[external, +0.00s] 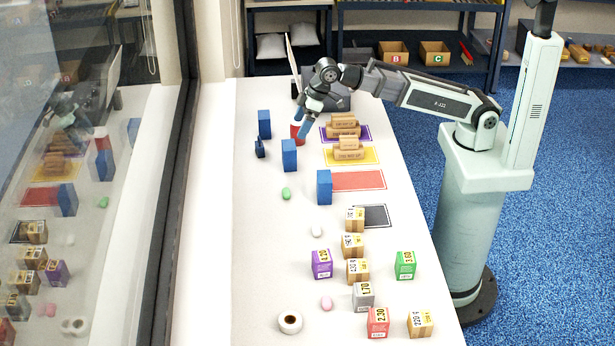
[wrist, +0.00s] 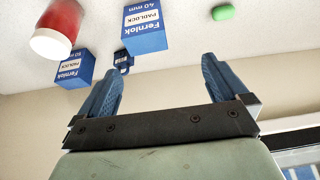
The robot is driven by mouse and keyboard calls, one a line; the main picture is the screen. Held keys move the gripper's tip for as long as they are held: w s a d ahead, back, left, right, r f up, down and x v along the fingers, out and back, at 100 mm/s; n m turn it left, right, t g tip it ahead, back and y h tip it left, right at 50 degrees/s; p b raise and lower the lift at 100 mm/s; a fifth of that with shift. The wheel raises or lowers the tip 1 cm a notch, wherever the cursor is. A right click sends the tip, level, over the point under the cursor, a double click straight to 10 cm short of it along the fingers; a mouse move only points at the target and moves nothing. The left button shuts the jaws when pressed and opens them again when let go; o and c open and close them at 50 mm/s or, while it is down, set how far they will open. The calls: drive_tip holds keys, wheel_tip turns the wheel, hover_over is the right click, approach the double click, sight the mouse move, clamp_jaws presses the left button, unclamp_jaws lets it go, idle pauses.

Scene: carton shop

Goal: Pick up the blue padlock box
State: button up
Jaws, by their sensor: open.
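Three upright blue boxes stand on the white table in the external view: a far one (external: 264,124), a middle one (external: 289,156) and a near one (external: 324,187).
A red and white cylinder (external: 297,132) stands close by my gripper. Brown packages lie on the purple mat (external: 364,127) and yellow mat (external: 371,155). Several small cartons stand at the near end; a window wall is left.

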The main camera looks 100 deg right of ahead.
sight(290, 144)
drive_tip(key=w+f, duration=0.1)
drive_tip(key=f, duration=0.1)
drive_tip(key=d+f, duration=0.1)
drive_tip(key=f, duration=0.2)
drive_tip(key=w+d+f, duration=0.1)
drive_tip(key=f, duration=0.2)
drive_tip(key=shift+w+d+f, duration=0.1)
drive_tip(key=shift+w+d, duration=0.05)
drive_tip(key=shift+w, duration=0.15)
drive_tip(key=shift+x, duration=2.65)
drive_tip(key=shift+w, duration=0.1)
drive_tip(key=shift+c, duration=0.5)
drive_tip(key=c, duration=1)
drive_tip(key=shift+r, duration=0.2)
wheel_tip(290, 144, up, 10)
drive_tip(key=shift+f, duration=0.1)
